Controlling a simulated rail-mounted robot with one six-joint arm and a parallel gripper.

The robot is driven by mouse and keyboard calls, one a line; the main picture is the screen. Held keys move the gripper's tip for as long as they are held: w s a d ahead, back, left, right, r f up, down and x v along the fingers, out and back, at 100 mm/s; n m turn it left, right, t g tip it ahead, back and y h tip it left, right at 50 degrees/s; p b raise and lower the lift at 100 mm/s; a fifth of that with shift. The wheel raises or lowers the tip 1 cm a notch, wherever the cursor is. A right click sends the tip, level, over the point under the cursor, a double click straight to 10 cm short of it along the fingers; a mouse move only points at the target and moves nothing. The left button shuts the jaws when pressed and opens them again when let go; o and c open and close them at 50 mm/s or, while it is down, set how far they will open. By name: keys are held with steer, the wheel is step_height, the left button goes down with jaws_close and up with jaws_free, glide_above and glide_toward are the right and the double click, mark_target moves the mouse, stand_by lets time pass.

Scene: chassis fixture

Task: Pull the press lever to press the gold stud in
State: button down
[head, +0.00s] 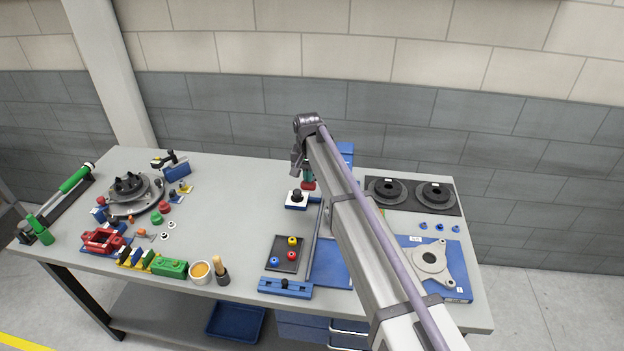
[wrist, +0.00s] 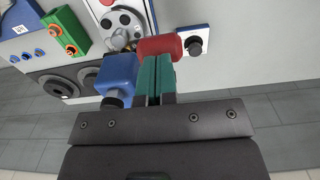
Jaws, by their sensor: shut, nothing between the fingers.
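My gripper (head: 308,177) is over the back middle of the bench, pointing down. In the wrist view, its two green fingers (wrist: 158,72) are together with nothing between them. A red rounded piece, perhaps the lever's grip (wrist: 157,46), is right by the fingertips; I cannot tell whether they touch. It also shows under the fingers in the head view (head: 308,186). A blue block with a black knob (wrist: 117,75) is beside the fingers. The gold stud cannot be made out, and my arm hides much of the press area.
A white-and-blue block with a black knob (head: 297,200) stands just in front of the gripper. Two black discs (head: 387,190) lie at the back right. A dark tray with coloured pegs (head: 285,253) is nearer the front. The bench middle-left is clear.

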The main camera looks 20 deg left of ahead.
mark_target(308, 186)
steer(key=shift+f, duration=0.15)
steer(key=shift+f+b, duration=0.4)
steer(key=shift+b, duration=0.15)
steer(key=shift+f, duration=0.15)
steer(key=shift+s+d+f+b, duration=0.1)
steer(key=shift+s+f+b, duration=0.15)
steer(key=shift+f+b, duration=0.3)
steer(key=shift+s+f+b, duration=0.3)
steer(key=shift+f+b, duration=0.2)
steer(key=shift+b, duration=0.2)
steer(key=shift+f, duration=0.15)
